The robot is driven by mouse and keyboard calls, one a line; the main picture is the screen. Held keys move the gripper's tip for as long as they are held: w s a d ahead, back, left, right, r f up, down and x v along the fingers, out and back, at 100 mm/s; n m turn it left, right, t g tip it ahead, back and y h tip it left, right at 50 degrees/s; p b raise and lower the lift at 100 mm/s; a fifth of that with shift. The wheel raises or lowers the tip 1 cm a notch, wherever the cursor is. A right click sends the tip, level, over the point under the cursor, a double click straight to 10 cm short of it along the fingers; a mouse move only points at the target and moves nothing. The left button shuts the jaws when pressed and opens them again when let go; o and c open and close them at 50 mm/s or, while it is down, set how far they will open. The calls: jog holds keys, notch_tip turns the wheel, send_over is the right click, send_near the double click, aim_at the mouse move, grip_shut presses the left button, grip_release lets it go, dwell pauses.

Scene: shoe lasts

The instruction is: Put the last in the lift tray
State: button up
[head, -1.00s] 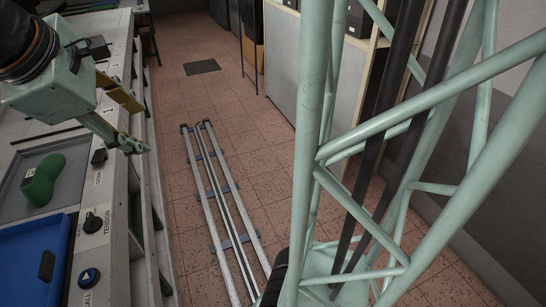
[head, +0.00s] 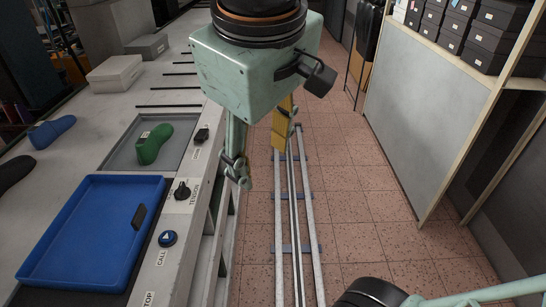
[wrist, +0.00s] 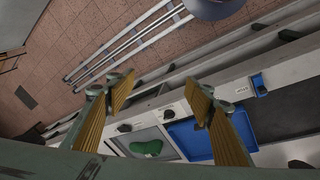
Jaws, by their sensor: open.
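A green shoe last (head: 153,145) lies in a grey, square, recessed tray (head: 118,158) set into the bench. The last also shows in the wrist view (wrist: 146,147), low between the fingers. My gripper (head: 262,155) is open and empty, in the air to the right of the recess, over the bench's front edge and the floor. In the wrist view, its two yellow-padded fingers (wrist: 160,97) are spread wide. A shallow blue tray (head: 85,252) with a dark handle sits on the bench nearer to me; its inside looks empty. I cannot tell from labels which tray is the lift tray.
A blue last (head: 50,131) and a dark last (head: 14,172) lie at the left. Grey boxes (head: 116,74) stand farther back. A TENSION knob (head: 182,190) and a CALL button (head: 168,238) line the bench edge. Floor rails (head: 292,220) run beside the bench.

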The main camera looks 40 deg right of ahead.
jog(key=s+a+m+t+y, duration=0.1)
jog(key=s+a+m+y, duration=0.1)
jog(key=s+a, duration=0.2)
jog(key=shift+s+a+r, duration=0.2)
jog(key=shift+s+a, duration=0.05)
jog(key=shift+s, duration=0.2)
dwell(1.1)
